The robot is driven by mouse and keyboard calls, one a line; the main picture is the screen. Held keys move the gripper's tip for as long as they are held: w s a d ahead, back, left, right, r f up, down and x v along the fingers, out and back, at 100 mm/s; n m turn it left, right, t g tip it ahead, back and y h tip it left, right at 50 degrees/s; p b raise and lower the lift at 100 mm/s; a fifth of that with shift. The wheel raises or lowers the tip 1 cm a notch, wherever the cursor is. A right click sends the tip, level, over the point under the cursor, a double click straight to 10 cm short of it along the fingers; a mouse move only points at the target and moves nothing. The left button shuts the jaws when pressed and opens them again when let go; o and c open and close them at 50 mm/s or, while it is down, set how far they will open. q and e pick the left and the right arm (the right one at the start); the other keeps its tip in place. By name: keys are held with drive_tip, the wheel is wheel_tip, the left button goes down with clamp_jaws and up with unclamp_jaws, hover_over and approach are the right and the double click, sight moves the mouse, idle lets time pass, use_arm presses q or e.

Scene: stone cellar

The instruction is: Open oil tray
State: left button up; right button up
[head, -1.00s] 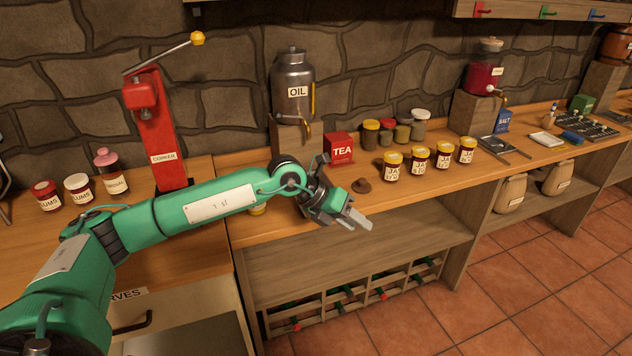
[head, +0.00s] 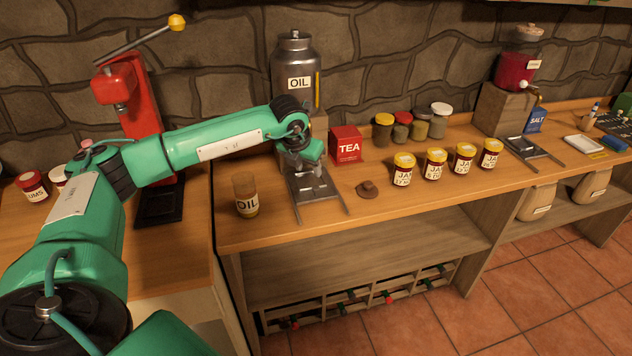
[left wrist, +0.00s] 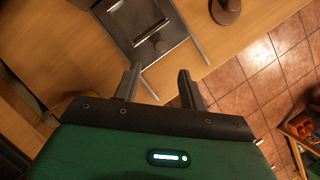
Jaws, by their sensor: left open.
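The oil tray (head: 318,184) is a flat dark grey metal tray between two thin rails on the wooden counter, in front of the oil tank (head: 296,75). A small bar handle shows on its top. My left gripper (head: 303,168) is open and empty over the back part of the tray, pointing down and hiding some of it. In the left wrist view the two fingers (left wrist: 159,86) are apart, with the tray (left wrist: 130,22) and its bar beyond them at the top. The tank's tap is hidden behind my arm. My right gripper is not in view.
An oil jar (head: 247,197) stands left of the tray. A red tea box (head: 346,146) and a brown lid-like piece (head: 368,189) are to its right. Several jam jars (head: 436,165) stand further right. The red corker (head: 132,100) rises behind my left arm.

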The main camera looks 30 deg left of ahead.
sight(316, 187)
use_arm(q)
drive_tip(key=p+x, duration=0.1)
drive_tip(key=x, duration=0.8)
drive_tip(key=shift+w+f, duration=0.15)
drive_tip(key=shift+f, duration=0.15)
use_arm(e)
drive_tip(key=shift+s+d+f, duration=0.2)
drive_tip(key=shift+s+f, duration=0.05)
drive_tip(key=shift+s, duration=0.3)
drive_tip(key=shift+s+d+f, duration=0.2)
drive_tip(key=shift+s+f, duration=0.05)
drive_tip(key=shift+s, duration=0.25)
use_arm(q)
clamp_jaws()
